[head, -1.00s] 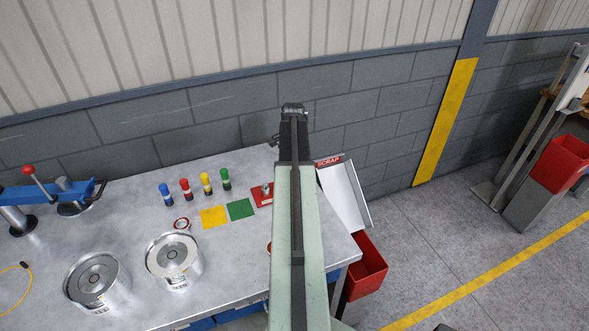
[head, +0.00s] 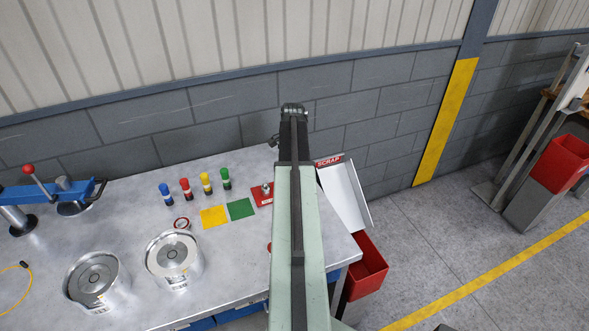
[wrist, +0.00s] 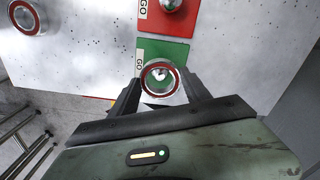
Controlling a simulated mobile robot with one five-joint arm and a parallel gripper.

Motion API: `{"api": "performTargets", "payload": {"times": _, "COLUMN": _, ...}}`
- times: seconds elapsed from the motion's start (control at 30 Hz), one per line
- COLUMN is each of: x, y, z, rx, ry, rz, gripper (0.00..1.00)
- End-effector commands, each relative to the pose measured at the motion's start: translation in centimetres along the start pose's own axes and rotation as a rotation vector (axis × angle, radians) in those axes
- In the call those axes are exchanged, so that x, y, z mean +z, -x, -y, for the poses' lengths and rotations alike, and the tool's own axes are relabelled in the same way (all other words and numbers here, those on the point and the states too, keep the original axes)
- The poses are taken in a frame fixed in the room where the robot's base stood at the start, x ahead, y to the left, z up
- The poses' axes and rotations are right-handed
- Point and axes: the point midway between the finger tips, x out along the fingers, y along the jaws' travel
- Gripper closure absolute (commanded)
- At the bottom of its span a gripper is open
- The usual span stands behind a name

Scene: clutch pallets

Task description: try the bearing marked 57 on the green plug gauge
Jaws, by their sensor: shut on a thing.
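In the wrist view my gripper (wrist: 160,92) is shut on a bearing (wrist: 144,78), a steel ring with a red seal. No number is readable on it. It is over the green plug gauge (wrist: 185,50), a green block marked GO. A shiny metal plug shows through the bearing's bore. I cannot tell whether the bearing is around the plug or just above it. In the head view my arm hides the gripper, the held bearing and the green gauge.
The red gauge block (wrist: 150,22) with its metal plug is just beyond; it also shows in the head view (head: 258,200). Another red-sealed bearing (wrist: 14,18) lies at upper left. Yellow (head: 213,217) and green (head: 240,209) squares lie left of my arm. The SCRAP chute (head: 345,195) is right.

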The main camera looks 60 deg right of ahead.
Motion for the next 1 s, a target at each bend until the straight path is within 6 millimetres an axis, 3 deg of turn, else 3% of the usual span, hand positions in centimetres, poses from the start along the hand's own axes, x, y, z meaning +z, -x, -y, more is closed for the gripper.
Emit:
{"api": "performTargets", "payload": {"times": 0.97, "x": 0.01, "y": -0.67, "z": 0.01, "rx": 0.000, "ry": 0.000, "rz": 0.000, "gripper": 0.94}}
{"api": "performTargets", "payload": {"times": 1.0, "x": 0.01, "y": -0.67, "z": 0.01, "rx": 0.000, "ry": 0.000, "rz": 0.000, "gripper": 0.39}}
